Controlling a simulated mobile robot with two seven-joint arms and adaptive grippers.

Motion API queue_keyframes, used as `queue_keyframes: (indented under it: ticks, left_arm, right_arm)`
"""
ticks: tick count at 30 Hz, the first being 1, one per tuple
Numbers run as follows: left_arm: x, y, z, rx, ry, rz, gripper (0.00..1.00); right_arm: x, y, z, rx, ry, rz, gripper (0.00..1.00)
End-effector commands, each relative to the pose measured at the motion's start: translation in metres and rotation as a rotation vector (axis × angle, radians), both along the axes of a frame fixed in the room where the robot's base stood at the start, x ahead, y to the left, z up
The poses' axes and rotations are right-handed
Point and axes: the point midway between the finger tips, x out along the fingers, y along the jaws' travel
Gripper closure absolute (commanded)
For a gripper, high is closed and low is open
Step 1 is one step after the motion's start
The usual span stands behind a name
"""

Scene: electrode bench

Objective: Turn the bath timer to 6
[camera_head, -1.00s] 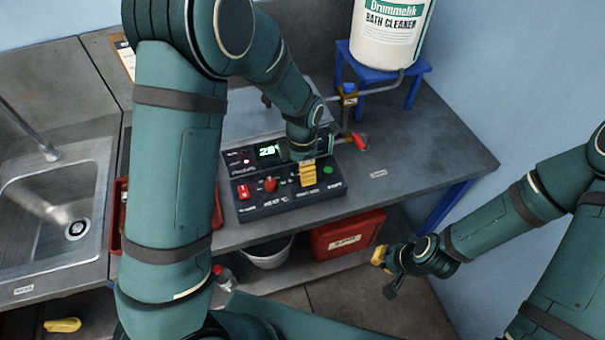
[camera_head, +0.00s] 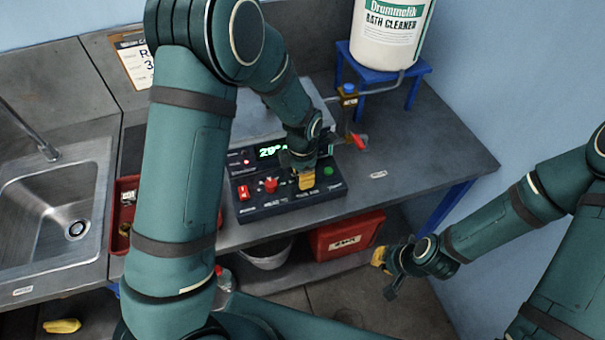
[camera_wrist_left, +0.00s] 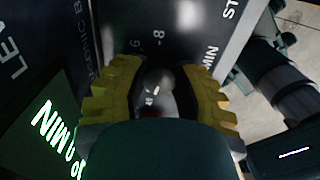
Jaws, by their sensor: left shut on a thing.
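The black control box (camera_head: 255,208) stands on the bench, with a lit green display (camera_head: 270,151), a red switch, a red knob and a green button on its face. My left gripper (camera_head: 306,180) reaches down to the right half of this panel. In the left wrist view its yellow fingers (camera_wrist_left: 155,100) are closed on the sides of a grey round knob (camera_wrist_left: 158,82), the bath timer. Printed dial figures and "MIN" show around the knob; its pointer is hard to make out. My right gripper (camera_head: 384,272) hangs empty in front of the bench, fingers apart.
A white bath cleaner drum (camera_head: 390,35) stands on a blue stand (camera_head: 412,70) at the back right, with a red-handled tap below. A sink (camera_head: 50,215) is at left, a red tray (camera_head: 125,205) beside it. A red box (camera_head: 345,235) sits on the lower shelf.

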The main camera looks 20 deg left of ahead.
Motion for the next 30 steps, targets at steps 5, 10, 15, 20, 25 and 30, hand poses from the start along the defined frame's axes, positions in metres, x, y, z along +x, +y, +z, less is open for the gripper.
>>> queue_keyframes:
  ticks: [5, 10, 15, 20, 25, 30]
  left_arm:
    - [0.0, 0.0, 0.0, 0.001, -0.001, -0.03, 1.0]
    - [0.0, 0.0, 0.0, 0.0, -0.002, -0.11, 1.0]
    - [0.0, 0.0, 0.0, 0.0, -0.002, -0.242, 1.0]
    - [0.0, 0.0, -0.001, 0.0, -0.002, -0.391, 1.0]
    - [0.0, 0.0, 0.0, 0.001, -0.001, -0.553, 1.0]
    - [0.0, 0.0, 0.0, 0.001, -0.001, -0.714, 1.0]
  right_arm:
    - [0.0, 0.0, -0.001, 0.0, 0.0, 0.0, 1.0]
    - [0.0, 0.0, -0.004, -0.001, 0.0, 0.0, 1.0]
    - [0.0, 0.0, -0.007, -0.001, 0.0, 0.0, 1.0]
    - [0.0, 0.001, -0.011, -0.002, 0.0, 0.0, 1.0]
    - [0.0, 0.001, -0.014, -0.003, 0.001, 0.0, 1.0]
    - [0.0, 0.001, -0.017, -0.003, 0.001, 0.0, 1.0]
